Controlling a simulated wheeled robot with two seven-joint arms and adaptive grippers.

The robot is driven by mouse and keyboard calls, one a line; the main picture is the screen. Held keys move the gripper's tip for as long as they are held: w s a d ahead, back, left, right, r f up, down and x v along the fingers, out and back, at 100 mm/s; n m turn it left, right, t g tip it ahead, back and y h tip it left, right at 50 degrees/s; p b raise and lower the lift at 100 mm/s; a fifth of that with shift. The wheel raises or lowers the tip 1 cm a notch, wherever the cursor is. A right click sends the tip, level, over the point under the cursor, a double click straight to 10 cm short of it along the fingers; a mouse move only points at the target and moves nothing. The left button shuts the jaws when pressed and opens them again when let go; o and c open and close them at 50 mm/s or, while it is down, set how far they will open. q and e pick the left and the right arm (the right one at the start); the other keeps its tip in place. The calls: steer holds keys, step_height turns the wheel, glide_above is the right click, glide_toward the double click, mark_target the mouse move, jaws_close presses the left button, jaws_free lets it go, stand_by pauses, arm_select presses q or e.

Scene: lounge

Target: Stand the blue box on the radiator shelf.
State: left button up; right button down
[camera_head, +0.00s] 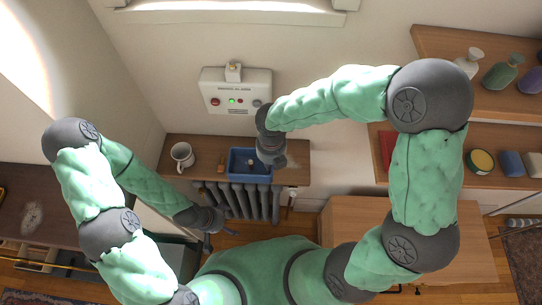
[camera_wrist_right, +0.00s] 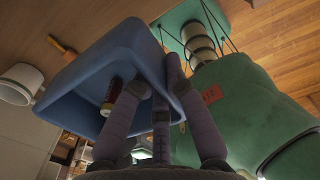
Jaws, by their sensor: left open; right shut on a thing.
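The blue box (camera_head: 236,157) is an open tray-like box over the wooden radiator shelf (camera_head: 212,145). My right gripper (camera_head: 274,160) is shut on its right-hand wall. In the right wrist view my right gripper (camera_wrist_right: 160,82) has a finger inside the blue box (camera_wrist_right: 95,60) and another outside. A small red-brown cylinder with a pale end (camera_wrist_right: 112,92) shows inside the box. I cannot tell whether the box's bottom touches the shelf. My left gripper (camera_head: 208,238) is open and empty, low and left in front of the radiator (camera_head: 250,203).
A white mug (camera_head: 181,157) stands on the shelf's left part. A small brown wooden piece (camera_head: 221,169) lies left of the box. A wall alarm panel (camera_head: 238,90) is above the shelf. Shelves with bottles (camera_head: 501,72) are at the right, and a dark cabinet (camera_head: 35,205) is at the left.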

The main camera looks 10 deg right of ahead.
steer(key=w+d+f, duration=0.1)
steer(key=w+f, duration=0.1)
steer(key=w+d+f+b, duration=0.1)
steer(key=w+f, duration=0.1)
steer(key=w+d+f, duration=0.1)
steer(key=w+f, duration=0.1)
steer(key=shift+w+d+f, duration=0.2)
steer(key=shift+w+f, duration=0.1)
steer(key=shift+w, duration=0.05)
steer(key=shift+w+d+f+b, duration=0.15)
steer(key=shift+f+b, duration=0.5)
steer(key=shift+f, duration=1.15)
steer(key=shift+f, duration=0.15)
steer(key=c, duration=1.3)
jaws_free()
step_height(320, 180, up, 12)
steer(key=p, duration=0.2)
steer(key=shift+p, duration=0.3)
